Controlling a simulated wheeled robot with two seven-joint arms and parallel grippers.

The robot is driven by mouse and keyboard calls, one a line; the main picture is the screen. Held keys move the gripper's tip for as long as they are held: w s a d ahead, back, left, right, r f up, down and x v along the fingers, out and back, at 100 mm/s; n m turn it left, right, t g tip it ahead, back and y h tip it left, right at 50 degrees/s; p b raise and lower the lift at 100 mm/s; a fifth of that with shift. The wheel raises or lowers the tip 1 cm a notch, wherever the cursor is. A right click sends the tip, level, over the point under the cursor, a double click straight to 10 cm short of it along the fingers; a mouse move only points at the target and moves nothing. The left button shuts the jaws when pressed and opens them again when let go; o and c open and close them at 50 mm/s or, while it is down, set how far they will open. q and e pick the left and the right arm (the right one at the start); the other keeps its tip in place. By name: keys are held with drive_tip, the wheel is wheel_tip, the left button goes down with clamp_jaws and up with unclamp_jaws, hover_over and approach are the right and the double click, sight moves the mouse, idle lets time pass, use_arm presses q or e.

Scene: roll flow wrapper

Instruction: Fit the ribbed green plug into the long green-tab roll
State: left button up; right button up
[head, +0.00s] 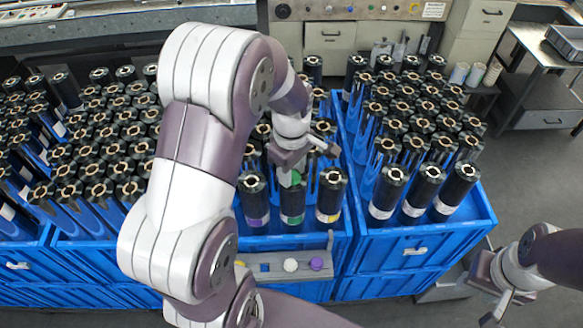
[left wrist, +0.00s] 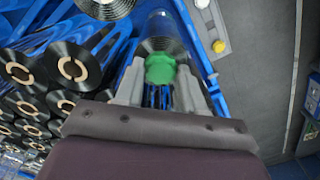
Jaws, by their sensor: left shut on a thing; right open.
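My left gripper (head: 290,170) is shut on the green plug (head: 291,179), directly over the top of the roll with the green tab (head: 292,219). In the left wrist view the green plug (left wrist: 160,69) sits between the fingertips, with the dark end of a roll (left wrist: 161,28) just beyond it. The roll stands upright in the blue crate between a purple-tab roll (head: 254,205) and a yellow-tab roll (head: 330,200). I cannot tell whether the plug enters the roll's bore. My right gripper (head: 497,303) is open and empty at the lower right, away from the crates.
A grey holder strip (head: 278,268) on the crate front carries a yellow plug (head: 239,264), a white plug (head: 290,265) and a purple plug (head: 316,264). Blue crates (head: 420,240) packed with upright dark rolls stand on both sides. Grey floor is free at the right.

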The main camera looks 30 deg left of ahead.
use_arm(q)
drive_tip(key=o, duration=0.7)
wheel_tip(320, 180, up, 11)
drive_tip(key=p, duration=0.9)
drive_tip(key=shift+p, duration=0.4)
